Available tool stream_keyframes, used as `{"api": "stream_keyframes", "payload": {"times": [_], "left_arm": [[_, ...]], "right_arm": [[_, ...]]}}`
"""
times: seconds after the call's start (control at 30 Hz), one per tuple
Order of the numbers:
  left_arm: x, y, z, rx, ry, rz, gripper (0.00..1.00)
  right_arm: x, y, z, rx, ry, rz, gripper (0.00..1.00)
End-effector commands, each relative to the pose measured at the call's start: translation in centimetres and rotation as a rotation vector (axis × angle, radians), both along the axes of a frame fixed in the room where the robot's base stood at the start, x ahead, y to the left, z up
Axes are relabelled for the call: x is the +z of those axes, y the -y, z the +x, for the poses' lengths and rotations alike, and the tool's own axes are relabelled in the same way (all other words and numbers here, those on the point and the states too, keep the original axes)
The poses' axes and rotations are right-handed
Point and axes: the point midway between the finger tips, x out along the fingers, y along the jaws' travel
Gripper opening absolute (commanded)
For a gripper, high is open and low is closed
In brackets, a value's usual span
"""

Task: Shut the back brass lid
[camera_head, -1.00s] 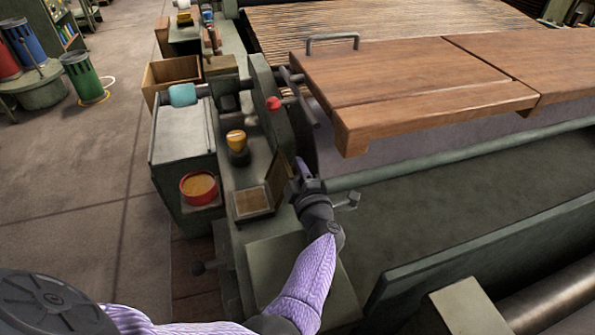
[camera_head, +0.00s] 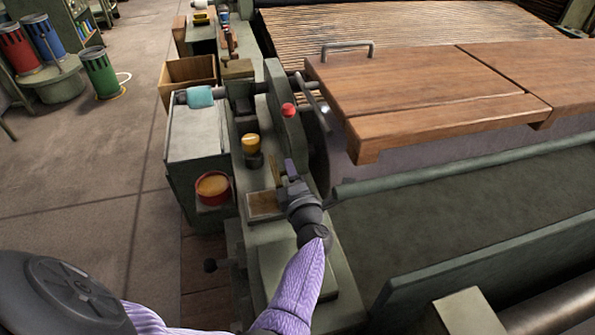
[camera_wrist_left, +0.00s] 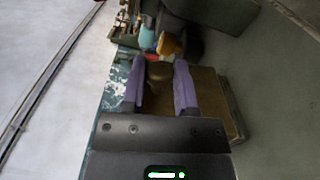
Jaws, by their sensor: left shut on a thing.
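The brass lid (camera_head: 275,172) stands tilted up over its small open box (camera_head: 265,205) on the green machine's side ledge. My left gripper (camera_head: 290,170) is at the lid's right side in the head view, shut on it; the exact contact is partly hidden by the fingers. In the left wrist view, the two purple fingers of my left gripper (camera_wrist_left: 160,85) stand apart, with a brown brass surface between and behind them. My right gripper is not in view.
A yellow-capped knob (camera_head: 250,144) stands just behind the box. A red pot (camera_head: 213,188) is to its left. A red ball knob (camera_head: 288,110) and a wooden board (camera_head: 440,90) lie behind and right. The ledge front has a flat panel (camera_head: 300,275).

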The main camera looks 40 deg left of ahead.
Motion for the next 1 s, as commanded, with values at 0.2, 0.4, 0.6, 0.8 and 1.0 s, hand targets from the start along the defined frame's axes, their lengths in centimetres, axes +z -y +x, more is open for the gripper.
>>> {"api": "stream_keyframes", "payload": {"times": [0.2,0.4,0.6,0.8,1.0], "left_arm": [[-0.13,-0.29,-0.48,0.001,0.039,-0.039,0.0],[-0.15,-0.36,-0.57,0.001,0.051,-0.05,0.0],[-0.17,-0.35,-0.57,0.001,0.05,-0.051,0.0],[-0.13,-0.35,-0.55,0.001,0.051,-0.05,0.6],[-0.02,-0.37,-0.51,0.001,0.053,-0.048,0.7]], "right_arm": [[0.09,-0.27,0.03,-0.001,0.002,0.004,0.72],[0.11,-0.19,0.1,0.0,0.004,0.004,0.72],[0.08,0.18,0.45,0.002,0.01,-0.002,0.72],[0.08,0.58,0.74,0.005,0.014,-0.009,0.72],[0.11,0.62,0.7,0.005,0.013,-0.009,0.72]]}}
